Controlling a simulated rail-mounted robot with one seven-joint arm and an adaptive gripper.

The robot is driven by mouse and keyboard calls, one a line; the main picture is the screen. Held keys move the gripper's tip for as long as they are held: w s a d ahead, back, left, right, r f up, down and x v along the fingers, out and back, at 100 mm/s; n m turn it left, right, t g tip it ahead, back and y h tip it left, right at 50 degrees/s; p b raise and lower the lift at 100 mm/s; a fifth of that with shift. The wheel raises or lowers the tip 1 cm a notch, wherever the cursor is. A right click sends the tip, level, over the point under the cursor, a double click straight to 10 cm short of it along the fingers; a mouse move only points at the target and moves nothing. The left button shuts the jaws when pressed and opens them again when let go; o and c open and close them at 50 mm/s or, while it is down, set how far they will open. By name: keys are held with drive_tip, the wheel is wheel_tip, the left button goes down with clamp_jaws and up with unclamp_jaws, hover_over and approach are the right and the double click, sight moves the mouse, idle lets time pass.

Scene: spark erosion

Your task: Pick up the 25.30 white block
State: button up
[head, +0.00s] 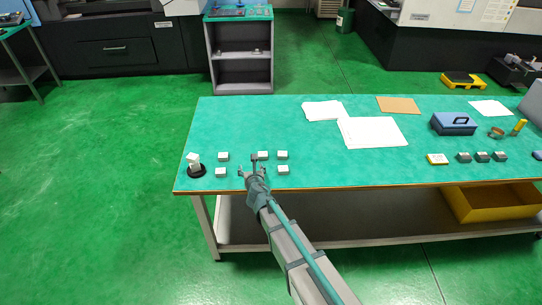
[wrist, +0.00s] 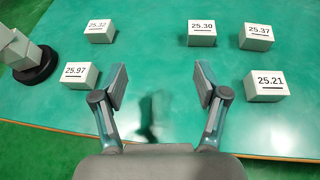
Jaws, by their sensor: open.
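The 25.30 white block (wrist: 202,34) stands on the green table toward the far side in the wrist view, right of centre. In the head view, it is the block (head: 264,155) just beyond my gripper, partly covered by it. My gripper (wrist: 160,80) is open and empty, its two fingers spread apart over bare table. It is on the near side of the 25.30 block and apart from it. In the head view, my gripper (head: 252,168) is over the table's left part, among the white blocks.
Block 25.37 (wrist: 257,37) stands close right of 25.30, and 25.21 (wrist: 267,86) is nearer right. Blocks 25.32 (wrist: 99,32) and 25.97 (wrist: 79,76) are left. A black round base (head: 197,171) bearing a white block is at the table's left edge. Paper sheets (head: 372,132) lie farther back.

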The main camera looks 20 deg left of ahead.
drive_tip(key=h, duration=0.1)
approach(263, 155)
drive_tip(key=shift+m+t, duration=0.3)
drive_tip(key=shift+m, duration=0.1)
drive_tip(key=x, duration=0.4)
drive_tip(key=shift+a+f+p, duration=0.1)
drive_tip(key=shift+f+p, duration=0.1)
drive_tip(key=shift+p, duration=0.2)
drive_tip(key=shift+f+p+x, duration=0.2)
drive_tip(key=shift+p+x, duration=0.5)
drive_tip(key=shift+x, duration=2.2)
drive_tip(key=shift+s, duration=0.15)
clamp_jaws()
drive_tip(key=shift+r, duration=0.15)
